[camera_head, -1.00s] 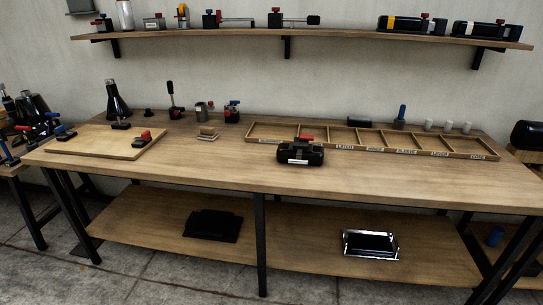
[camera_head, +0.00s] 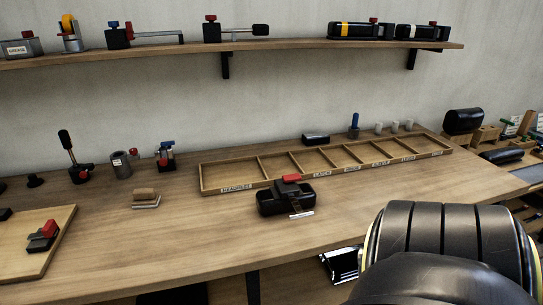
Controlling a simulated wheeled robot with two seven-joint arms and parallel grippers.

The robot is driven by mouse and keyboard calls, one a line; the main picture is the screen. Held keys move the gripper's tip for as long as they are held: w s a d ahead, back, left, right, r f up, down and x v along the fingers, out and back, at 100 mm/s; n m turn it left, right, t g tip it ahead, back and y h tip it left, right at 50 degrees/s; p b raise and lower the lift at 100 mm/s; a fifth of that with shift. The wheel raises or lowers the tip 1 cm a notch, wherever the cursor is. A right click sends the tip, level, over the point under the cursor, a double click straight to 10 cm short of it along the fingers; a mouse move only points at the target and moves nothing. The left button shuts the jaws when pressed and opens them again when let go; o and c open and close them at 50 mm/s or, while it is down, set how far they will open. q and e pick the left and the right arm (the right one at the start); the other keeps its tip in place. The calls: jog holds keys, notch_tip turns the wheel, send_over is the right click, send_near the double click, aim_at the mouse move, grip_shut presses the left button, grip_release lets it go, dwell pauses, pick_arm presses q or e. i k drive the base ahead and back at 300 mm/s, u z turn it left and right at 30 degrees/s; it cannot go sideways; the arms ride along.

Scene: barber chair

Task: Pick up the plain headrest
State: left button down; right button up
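Several dark padded blocks could be headrests, and I cannot tell for certain which is the plain one. On the wall shelf lie a black block with a yellow band (camera_head: 347,31) and another black block with a pale band (camera_head: 404,32), each with a red-topped fitting. A black block with a red-topped clamp and a white label (camera_head: 272,203) sits on the workbench in front of the divided tray. A plain black rounded block (camera_head: 464,121) without visible bands rests on a stand at the far right. Neither gripper is in view.
The divided wooden tray (camera_head: 258,189) lies along the back of the workbench (camera_head: 190,230). A small black roll (camera_head: 315,139) is behind it. Clamps and a wooden board (camera_head: 40,263) are at left. Another dark block (camera_head: 501,156) lies at right. The front middle of the bench is clear.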

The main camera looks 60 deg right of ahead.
aim_at(273, 201)
jog(key=z, duration=0.95)
jog(key=i, duration=1.05)
jog(key=z, duration=1.15)
